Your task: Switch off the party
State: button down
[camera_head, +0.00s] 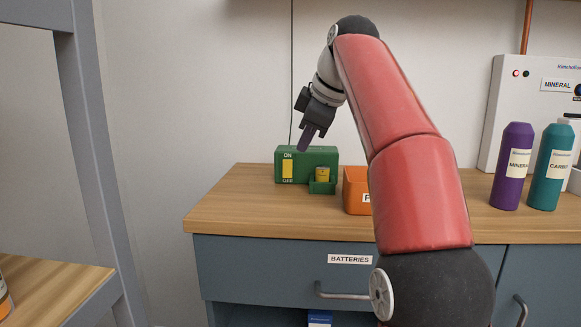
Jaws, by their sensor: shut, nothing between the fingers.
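A green box (310,155) with a yellow vertical switch (287,168) stands at the back left of the wooden counter. The switch has "ON" above it and "OFF" below it. Its lever position is too small to tell. A small yellow item (322,174) sits in a green holder at the box's front right. My gripper (303,149) is shut and empty, pointing down in front of or above the box's top edge, close to the "ON" side. I cannot tell whether it touches the box.
An orange bin (356,190) stands right of the green box, partly hidden by my arm. Purple (512,168) and teal (551,168) bottles stand at the right before a white panel (500,110). A drawer labelled "BATTERIES" (349,259) is below. The counter's left end (225,205) is clear.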

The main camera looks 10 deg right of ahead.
aim_at(287, 169)
jog(key=b+x, duration=0.1)
jog(key=x, duration=0.9)
jog(key=shift+f+b, duration=0.35)
jog(key=w, duration=0.1)
jog(key=w+d+p, duration=0.1)
jog(key=shift+w+r, duration=0.15)
jog(key=shift+w, duration=0.1)
jog(key=shift+w+d+p, duration=0.15)
jog(key=shift+w+p, duration=0.2)
jog(key=shift+w, duration=0.25)
jog(key=shift+f, duration=0.25)
